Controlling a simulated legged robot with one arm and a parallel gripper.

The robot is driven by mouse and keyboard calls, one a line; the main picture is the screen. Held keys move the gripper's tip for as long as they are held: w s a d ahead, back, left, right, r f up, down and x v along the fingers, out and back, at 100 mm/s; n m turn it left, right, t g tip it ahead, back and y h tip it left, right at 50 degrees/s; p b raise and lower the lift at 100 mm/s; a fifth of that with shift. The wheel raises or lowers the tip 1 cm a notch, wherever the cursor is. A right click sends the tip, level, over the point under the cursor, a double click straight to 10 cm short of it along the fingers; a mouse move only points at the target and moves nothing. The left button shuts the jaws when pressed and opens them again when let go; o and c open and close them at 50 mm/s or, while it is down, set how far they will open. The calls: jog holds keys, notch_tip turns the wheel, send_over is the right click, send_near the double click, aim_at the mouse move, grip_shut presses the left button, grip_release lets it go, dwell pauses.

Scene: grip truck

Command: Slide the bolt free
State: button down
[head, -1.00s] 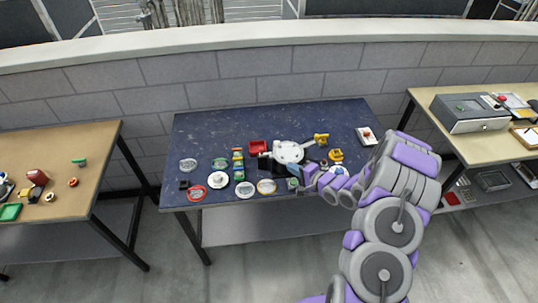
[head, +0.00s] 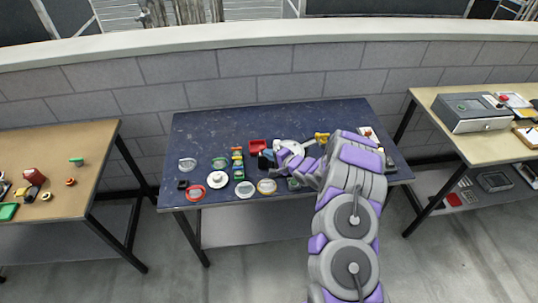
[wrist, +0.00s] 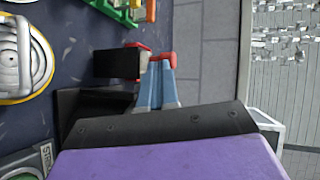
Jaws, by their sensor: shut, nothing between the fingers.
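My gripper (head: 268,154) is over the dark blue table, near the red tray and the white rounded fixture (head: 289,145). My arm covers part of the fixture. In the wrist view the gripper's blue fingers (wrist: 156,85) are together, with red at their ends and nothing held between them. A black block (wrist: 117,63) is close to the left of the fingertips; I cannot tell whether they touch. I cannot make out which part is the bolt.
The red tray (head: 257,146) is just behind my gripper. Several rings, discs and small parts are on the left half of the dark blue table (head: 215,128), such as a red ring (head: 192,193). A yellow part (head: 322,137) is right of the fixture. The table's back is clear.

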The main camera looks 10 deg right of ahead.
jog(key=shift+w, duration=0.1)
jog(key=a, duration=0.3)
jog(key=shift+a+r+p, duration=0.1)
jog(key=shift+p, duration=0.3)
